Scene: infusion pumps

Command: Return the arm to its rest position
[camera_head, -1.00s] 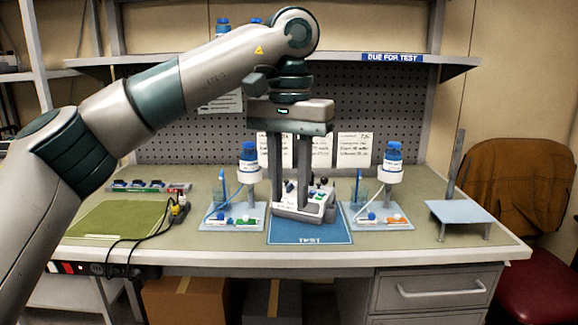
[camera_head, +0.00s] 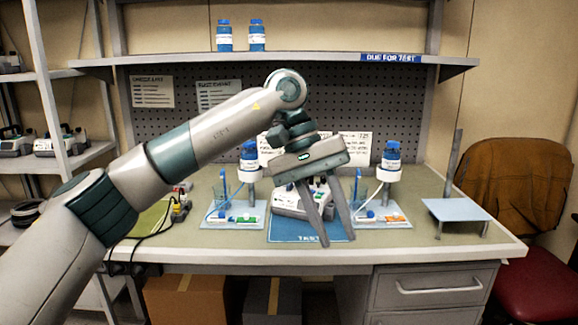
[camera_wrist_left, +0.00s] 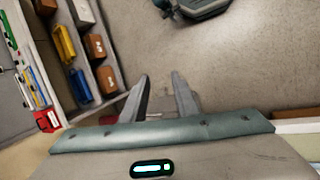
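My left arm (camera_head: 175,155) reaches in from the left across the front of the bench. My left gripper (camera_head: 337,241) hangs tilted in front of the blue test mat (camera_head: 290,233), fingers apart and nothing between them. In the left wrist view the two fingers (camera_wrist_left: 162,98) also stand apart and empty, with floor beyond them. A white infusion pump (camera_head: 293,203) sits on the blue mat behind the gripper, which partly hides it. My right gripper is not in view.
Two stands with blue-capped bottles (camera_head: 249,157) (camera_head: 392,158) flank the mat. A light-blue platform (camera_head: 458,209) is at the right. A green mat (camera_head: 150,218) and black cable lie left, partly behind my arm. More pumps sit on the left shelves (camera_head: 57,143).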

